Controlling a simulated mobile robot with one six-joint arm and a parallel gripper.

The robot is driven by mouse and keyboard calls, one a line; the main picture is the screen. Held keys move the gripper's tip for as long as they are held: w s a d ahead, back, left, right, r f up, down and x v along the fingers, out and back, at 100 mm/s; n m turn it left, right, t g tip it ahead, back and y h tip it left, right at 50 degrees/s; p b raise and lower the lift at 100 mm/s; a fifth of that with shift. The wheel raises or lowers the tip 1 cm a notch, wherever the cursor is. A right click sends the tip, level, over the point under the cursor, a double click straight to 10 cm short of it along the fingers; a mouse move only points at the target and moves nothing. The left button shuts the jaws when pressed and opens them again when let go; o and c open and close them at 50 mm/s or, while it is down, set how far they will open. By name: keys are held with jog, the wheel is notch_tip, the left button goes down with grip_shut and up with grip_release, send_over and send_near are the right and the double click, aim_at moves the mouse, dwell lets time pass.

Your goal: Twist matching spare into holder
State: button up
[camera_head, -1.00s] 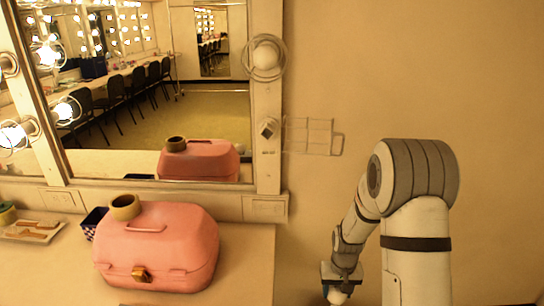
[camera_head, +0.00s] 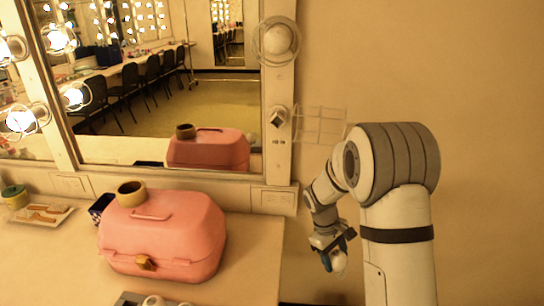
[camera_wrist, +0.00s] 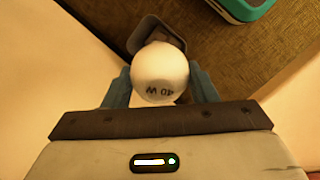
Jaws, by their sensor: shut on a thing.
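My gripper (camera_head: 333,258) is shut on a white round bulb (camera_head: 340,262), low at the right of the mirror and beside the counter's edge. In the wrist view the bulb (camera_wrist: 160,72) sits between the two blue-grey fingers and its glass reads "40 W", upside down. Its base is hidden. A holder (camera_head: 278,117) without a bulb is on the mirror's right post, with its wire guard (camera_head: 320,125) swung out to the right. Above it an unlit bulb (camera_head: 278,40) sits inside a wire guard. A tray (camera_head: 128,298) with pale round things is cut off at the bottom edge.
A pink case (camera_head: 165,240) with a tape roll (camera_head: 131,193) on it stands on the counter. A brush tray (camera_head: 42,215) lies at left. A teal-edged thing (camera_wrist: 245,8) and an unclear grey piece (camera_wrist: 148,35) show in the wrist view.

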jog(key=w+a+r+n+t+h+b, duration=0.1)
jog(key=w+a+r+n+t+h, duration=0.2)
jog(key=r+n+t, duration=0.4)
jog(key=w+a+r+n+t+h+b, duration=0.25)
jog(key=a+r+n+t, duration=0.2)
jog(key=r+n, duration=0.4)
jog(key=s+a+r+n+t+y, duration=0.1)
jog(key=a+r+n+t+y, duration=0.85)
jog(key=r, duration=0.65)
jog(key=w+a+m+g+h+p, duration=0.1)
jog(key=w+m, duration=0.1)
jog(key=w, duration=0.5)
jog(key=shift+w+a+f+m+g, duration=0.15)
jog(key=shift+w+f+m+g, duration=0.05)
jog(key=shift+w+m+g, duration=0.1)
jog(key=shift+s+b, duration=0.1)
jog(key=shift+b, duration=1.05)
dwell(0.7)
jog(key=shift+w, duration=1)
dwell(1.0)
